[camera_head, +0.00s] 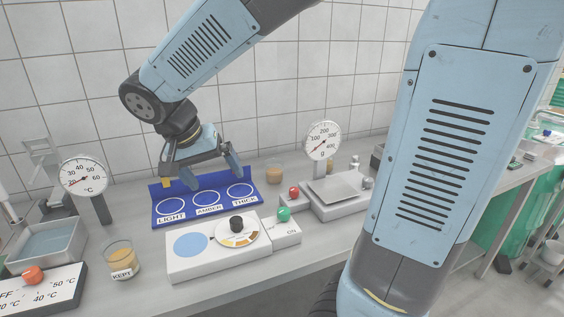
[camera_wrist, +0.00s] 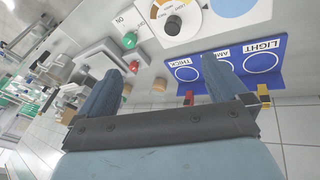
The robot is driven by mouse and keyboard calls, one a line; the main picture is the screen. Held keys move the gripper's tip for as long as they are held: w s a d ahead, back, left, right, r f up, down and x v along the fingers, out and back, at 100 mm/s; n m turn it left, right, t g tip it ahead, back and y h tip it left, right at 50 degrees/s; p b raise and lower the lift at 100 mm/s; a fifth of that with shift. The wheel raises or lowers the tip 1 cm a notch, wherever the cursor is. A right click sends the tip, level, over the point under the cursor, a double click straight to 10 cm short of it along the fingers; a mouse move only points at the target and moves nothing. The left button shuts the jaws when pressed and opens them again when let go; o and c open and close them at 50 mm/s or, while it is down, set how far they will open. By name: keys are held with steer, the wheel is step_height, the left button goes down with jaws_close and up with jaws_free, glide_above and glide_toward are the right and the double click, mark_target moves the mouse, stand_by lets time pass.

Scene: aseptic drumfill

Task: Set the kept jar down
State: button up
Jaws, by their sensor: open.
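The kept jar (camera_head: 121,258) is a clear jar with amber-tan contents and a label reading KEPT. It stands upright on the grey bench at the left in the head view, between the heater panel and the white instrument. My gripper (camera_head: 210,173) is open and empty above the blue mat, well to the right of and behind the jar. In the wrist view, my gripper (camera_wrist: 164,84) has its two fingers spread wide with nothing between them. The blue mat (camera_head: 188,209) has three white circles marked LIGHT, AMBER and THICK, and no jar shows on it. The kept jar is not in the wrist view.
A white instrument (camera_head: 180,268) with a blue disc and dial stands before the mat. A scale (camera_head: 338,190) is to the right, a tan-filled jar (camera_head: 275,173) behind. A water bath (camera_head: 48,243), thermometer dial (camera_head: 83,178) and heater panel (camera_head: 50,293) crowd the left.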

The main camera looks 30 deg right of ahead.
steer(key=s+d+r+n+t+y, duration=0.3)
steer(key=s+d+r+n+y, duration=0.1)
steer(key=s+d, duration=0.7)
steer(key=shift+r+n+t, duration=0.3)
steer(key=shift+r+t, duration=0.1)
steer(key=shift+r, duration=0.05)
steer(key=shift+a, duration=0.15)
